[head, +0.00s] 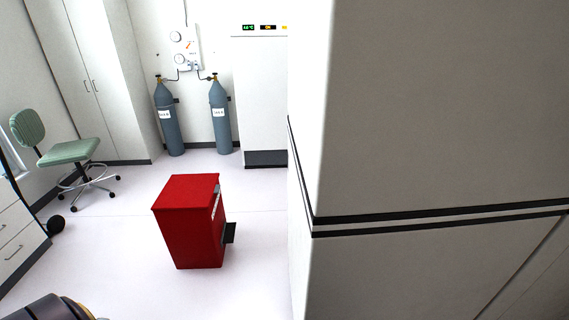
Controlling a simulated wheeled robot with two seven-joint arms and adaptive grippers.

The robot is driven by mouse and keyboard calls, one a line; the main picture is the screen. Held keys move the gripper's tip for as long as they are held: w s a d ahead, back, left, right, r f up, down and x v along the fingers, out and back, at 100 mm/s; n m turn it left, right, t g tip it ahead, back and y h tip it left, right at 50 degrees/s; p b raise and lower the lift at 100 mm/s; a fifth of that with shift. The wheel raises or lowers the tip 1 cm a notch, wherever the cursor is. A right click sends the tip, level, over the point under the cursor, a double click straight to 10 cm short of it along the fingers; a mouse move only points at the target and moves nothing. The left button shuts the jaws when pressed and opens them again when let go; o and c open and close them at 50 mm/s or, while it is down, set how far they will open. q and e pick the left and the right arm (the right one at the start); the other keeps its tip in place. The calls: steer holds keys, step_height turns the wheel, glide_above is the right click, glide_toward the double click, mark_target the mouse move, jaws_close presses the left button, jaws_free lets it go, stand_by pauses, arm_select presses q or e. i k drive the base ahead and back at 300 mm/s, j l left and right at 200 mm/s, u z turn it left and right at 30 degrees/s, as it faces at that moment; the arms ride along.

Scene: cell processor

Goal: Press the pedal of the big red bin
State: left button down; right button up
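The big red bin (191,222) stands upright on the pale floor, a little left of the middle of the head view. Its lid (189,188) is shut. A dark pedal (230,233) sticks out low on its right side, just off the floor. A white label shows on that same side above the pedal. A dark rounded part of my own body shows at the bottom left corner, apart from the bin. Neither of my grippers can be seen.
A large white cabinet (430,110) with black stripes fills the right side, close by. A green chair (75,152) stands at the left near white drawers (17,240). Gas cylinders (169,118) stand at the back wall. The floor around the bin is clear.

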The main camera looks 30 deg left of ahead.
mark_target(229, 236)
steer(key=i+j, duration=0.1)
steer(key=j, duration=0.3)
steer(key=i+j, duration=0.1)
steer(key=j, duration=0.25)
steer(key=i+j, duration=0.1)
steer(key=j, duration=0.3)
steer(key=i+j, duration=0.15)
steer(key=j, duration=0.2)
steer(key=i+j, duration=0.1)
steer(key=j, duration=0.3)
steer(key=i+j, duration=0.1)
steer(key=j, duration=0.3)
